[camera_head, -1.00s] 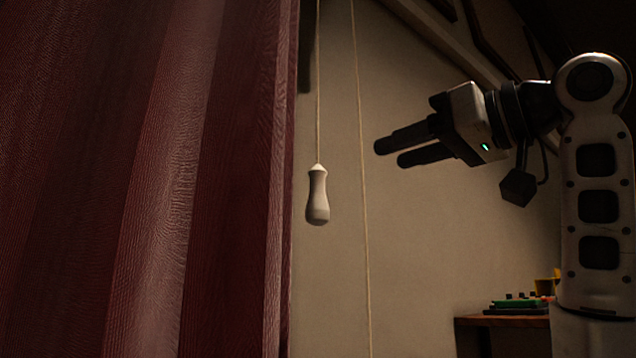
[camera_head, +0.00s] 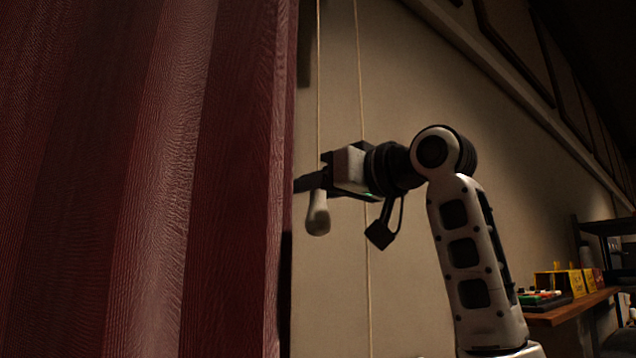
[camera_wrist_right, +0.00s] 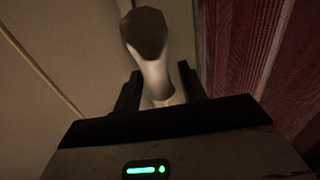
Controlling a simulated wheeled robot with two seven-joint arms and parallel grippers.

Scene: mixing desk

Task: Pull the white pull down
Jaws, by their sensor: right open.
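The white pull (camera_head: 318,214) hangs upright on a thin cord beside the red curtain. In the head view its upper part is hidden behind my right gripper (camera_head: 309,181). In the right wrist view the white pull (camera_wrist_right: 154,62) runs between the two dark fingers of my right gripper (camera_wrist_right: 158,88). The fingers stand apart on either side of it, with small gaps showing. My left gripper is in neither view.
The red curtain (camera_head: 150,180) fills the left of the head view, close to my right fingertips. A second cord (camera_head: 367,270) hangs just right of the pull. A wooden shelf (camera_head: 570,311) with small coloured items stands at the lower right, before a plain wall.

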